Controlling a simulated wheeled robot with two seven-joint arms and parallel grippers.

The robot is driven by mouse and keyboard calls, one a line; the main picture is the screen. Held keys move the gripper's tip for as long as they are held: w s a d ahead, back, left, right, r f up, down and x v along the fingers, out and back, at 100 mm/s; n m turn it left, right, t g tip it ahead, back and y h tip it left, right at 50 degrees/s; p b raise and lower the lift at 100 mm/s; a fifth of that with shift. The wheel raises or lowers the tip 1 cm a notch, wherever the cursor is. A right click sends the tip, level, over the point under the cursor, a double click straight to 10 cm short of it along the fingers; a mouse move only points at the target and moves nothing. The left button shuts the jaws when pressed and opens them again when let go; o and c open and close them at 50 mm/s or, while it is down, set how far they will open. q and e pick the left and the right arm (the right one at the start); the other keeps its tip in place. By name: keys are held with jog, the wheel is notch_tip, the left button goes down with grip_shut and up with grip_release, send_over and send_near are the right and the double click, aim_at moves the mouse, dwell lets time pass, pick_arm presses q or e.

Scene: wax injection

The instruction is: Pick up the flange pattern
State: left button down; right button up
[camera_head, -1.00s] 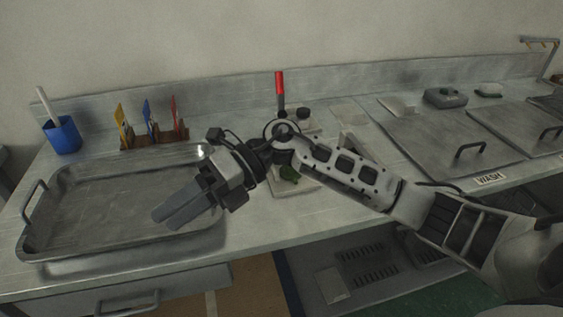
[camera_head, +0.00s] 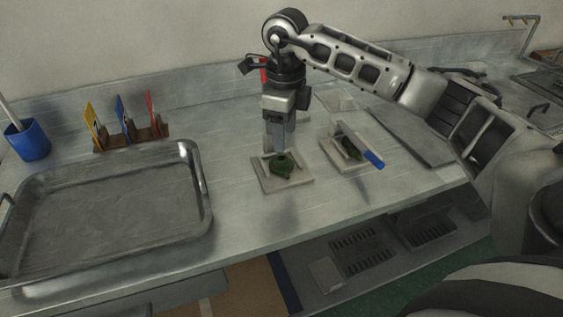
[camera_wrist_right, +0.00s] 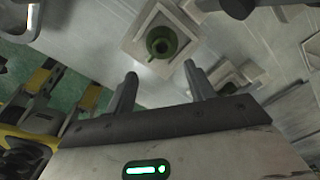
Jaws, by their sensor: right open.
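The green flange pattern (camera_head: 283,168) sits on a light square plate (camera_head: 297,182) on the bench, right of the large tray. It also shows in the right wrist view as a round green piece with a hollow centre (camera_wrist_right: 161,43), on its pale plate (camera_wrist_right: 140,53). My right gripper (camera_head: 280,150) points down, just behind and above the pattern in the head view. Its fingers are apart and empty; in the right wrist view the pattern lies beyond the open fingertips (camera_wrist_right: 164,82). I cannot tell the exact height gap. My left gripper is not in view.
A second plate (camera_head: 338,162) with a green piece (camera_head: 351,147) and a raised lid with a blue handle (camera_head: 374,159) stands close on the right. The metal tray (camera_head: 196,232) is empty at left.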

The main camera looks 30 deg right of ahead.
aim_at(282, 158)
jog(key=shift+w+f+p, duration=0.15)
jog(key=shift+f+p, duration=0.05)
jog(key=shift+f, duration=0.95)
jog(key=shift+w+f+p, duration=0.15)
jog(key=shift+w+f, duration=0.05)
jog(key=shift+f, duration=1)
jog(key=shift+w+f+p, duration=0.15)
jog(key=shift+f+p, duration=0.05)
jog(key=shift+f, duration=0.95)
jog(key=c, duration=1)
